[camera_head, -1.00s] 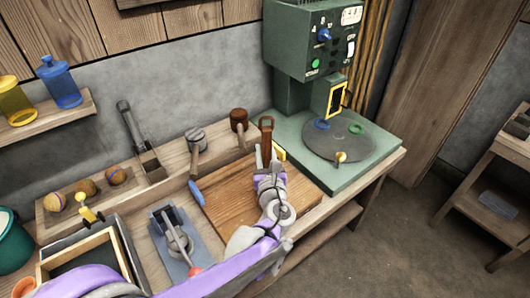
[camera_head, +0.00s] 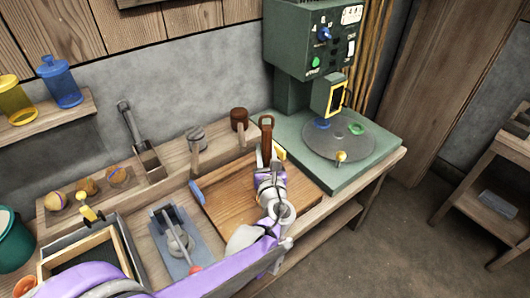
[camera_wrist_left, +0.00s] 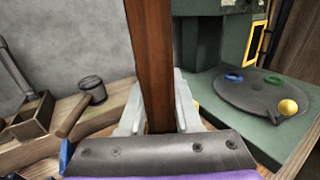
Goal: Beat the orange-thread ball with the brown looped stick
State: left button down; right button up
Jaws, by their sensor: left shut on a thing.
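The gripper is over the far right part of the wooden board. Three balls sit in a row on the rack at the left: a left ball (camera_head: 57,200) with a dark band, a browner middle ball (camera_head: 87,187), and a right ball (camera_head: 117,174) with a purplish band. I cannot tell clearly which has orange thread. My right gripper is not in view.
The wooden board (camera_head: 232,207) lies on the bench under my left arm. A green machine (camera_head: 305,55) with a grey disc (camera_head: 340,140) stands to the right. Mallets (camera_head: 239,120) stand behind the board. A blue-grey clamp device (camera_head: 178,240) and an open box (camera_head: 117,238) lie left of it.

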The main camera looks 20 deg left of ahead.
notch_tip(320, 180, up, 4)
jog(key=p, duration=0.3)
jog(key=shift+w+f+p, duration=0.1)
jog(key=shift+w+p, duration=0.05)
jog(key=shift+p, duration=0.25)
